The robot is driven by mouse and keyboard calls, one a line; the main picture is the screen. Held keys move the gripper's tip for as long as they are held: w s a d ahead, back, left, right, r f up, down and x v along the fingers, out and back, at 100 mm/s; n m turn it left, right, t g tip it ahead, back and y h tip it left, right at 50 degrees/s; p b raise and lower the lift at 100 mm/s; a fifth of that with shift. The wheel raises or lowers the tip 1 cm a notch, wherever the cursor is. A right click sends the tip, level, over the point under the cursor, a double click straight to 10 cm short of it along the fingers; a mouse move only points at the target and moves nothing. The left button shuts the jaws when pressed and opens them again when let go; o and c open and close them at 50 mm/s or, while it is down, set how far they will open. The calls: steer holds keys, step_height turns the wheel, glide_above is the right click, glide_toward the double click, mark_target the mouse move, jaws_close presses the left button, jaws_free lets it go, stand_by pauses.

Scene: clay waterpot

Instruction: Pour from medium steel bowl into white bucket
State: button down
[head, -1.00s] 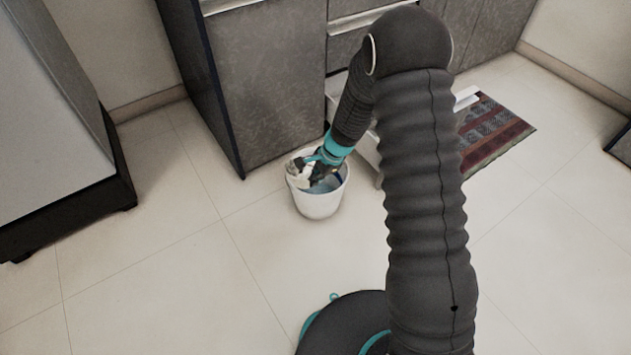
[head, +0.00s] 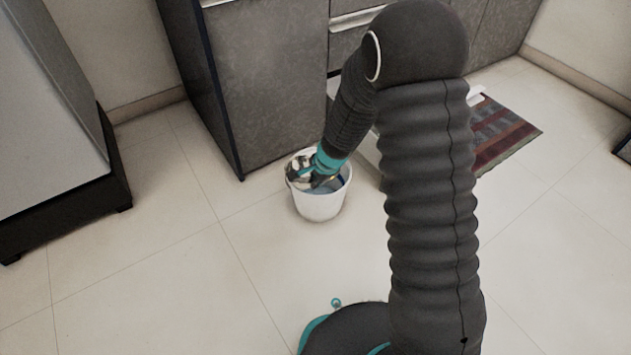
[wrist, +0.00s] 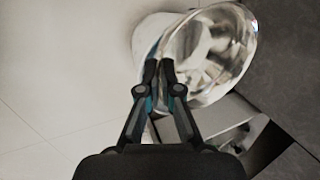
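The white bucket (head: 322,207) stands upright on the floor in front of the grey cabinet in the head view. My gripper (head: 304,172) is over its mouth and hides part of the opening. In the wrist view my gripper (wrist: 160,70) is closed on the near rim of the shiny steel bowl (wrist: 228,60). The bowl is tilted, and part of the white bucket (wrist: 145,38) shows behind it. In the head view the bowl is small and mostly hidden by the gripper. I cannot tell whether anything is flowing from it.
A grey cabinet (head: 268,85) with drawers stands right behind the bucket. A striped rug (head: 500,135) lies at the right. A large appliance with a dark base (head: 70,210) stands at the left. The tiled floor left of the bucket is clear.

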steer(key=shift+r, duration=0.1)
steer(key=shift+r+p, duration=1.95)
steer(key=shift+r, duration=0.5)
